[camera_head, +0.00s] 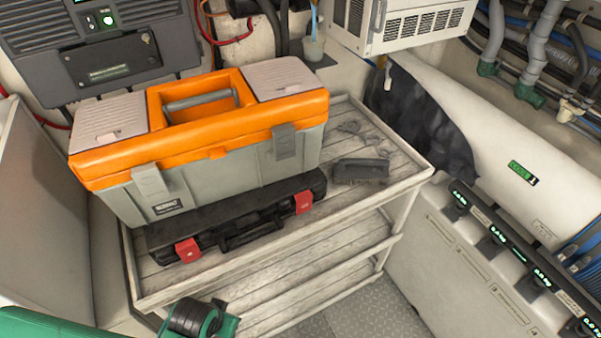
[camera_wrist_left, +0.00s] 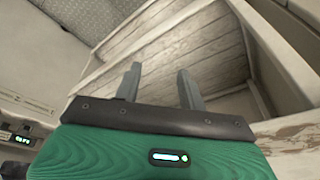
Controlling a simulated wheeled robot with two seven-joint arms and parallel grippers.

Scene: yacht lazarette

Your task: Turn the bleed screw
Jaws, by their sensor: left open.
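I cannot make out a bleed screw in either view. In the wrist view, the two grey fingers of my left gripper (camera_wrist_left: 158,84) stand apart with nothing between them. Beyond them are the pale wooden boards of the shelf unit (camera_wrist_left: 185,60). In the head view, my green left arm comes in at the bottom left, in front of this shelf unit (camera_head: 350,222), and its fingers cannot be made out. My right gripper is not in view.
On the shelf top stand an orange and grey toolbox (camera_head: 195,130), a black case with red latches (camera_head: 240,222) under it, and a small dark block (camera_head: 361,170). A dark panel (camera_head: 100,45) hangs behind. A white tank (camera_head: 510,150) and a cabinet (camera_head: 465,270) stand right.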

